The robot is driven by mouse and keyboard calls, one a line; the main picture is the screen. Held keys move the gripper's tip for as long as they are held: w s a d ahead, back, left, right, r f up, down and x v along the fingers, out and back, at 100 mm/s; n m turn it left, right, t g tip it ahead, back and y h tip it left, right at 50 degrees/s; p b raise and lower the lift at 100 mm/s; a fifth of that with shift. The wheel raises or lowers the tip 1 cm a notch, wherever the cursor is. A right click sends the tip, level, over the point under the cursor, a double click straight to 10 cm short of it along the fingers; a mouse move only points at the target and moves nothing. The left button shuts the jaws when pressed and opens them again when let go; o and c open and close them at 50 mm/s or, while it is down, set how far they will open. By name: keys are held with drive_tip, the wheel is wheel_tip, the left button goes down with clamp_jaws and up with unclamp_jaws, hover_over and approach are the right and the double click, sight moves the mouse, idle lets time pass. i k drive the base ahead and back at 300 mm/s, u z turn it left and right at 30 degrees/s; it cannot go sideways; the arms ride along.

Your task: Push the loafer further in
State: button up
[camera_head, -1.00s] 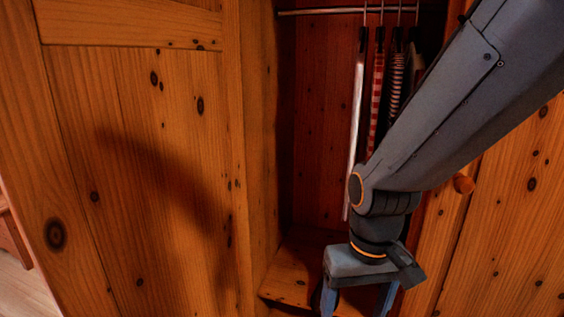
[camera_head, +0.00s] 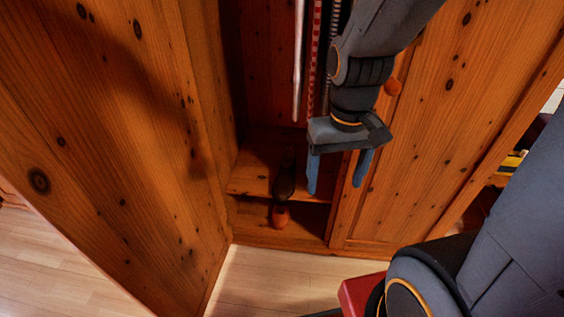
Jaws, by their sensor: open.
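The loafer (camera_head: 285,182) is a dark, narrow shape on the low shelf inside the wardrobe. It points outward and its near end reaches past the shelf's front edge. A rounded orange-brown part (camera_head: 281,214) shows just below that end; I cannot tell whether it belongs to the loafer. My gripper (camera_head: 336,187) is open and empty, with its two blue fingers pointing down. In the picture it is to the right of the loafer, apart from it, in front of the wardrobe opening. The loafer's far end is dark and hard to make out.
The wardrobe shelf (camera_head: 248,181) has bare wood left of the loafer. Clothes (camera_head: 314,60) hang above. Pale floor (camera_head: 265,280) is clear in front.

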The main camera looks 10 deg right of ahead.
sight(283, 188)
drive_tip(key=u, duration=1.75)
drive_tip(key=k, duration=1)
drive_tip(key=z, duration=1.7)
drive_tip(key=i, duration=1)
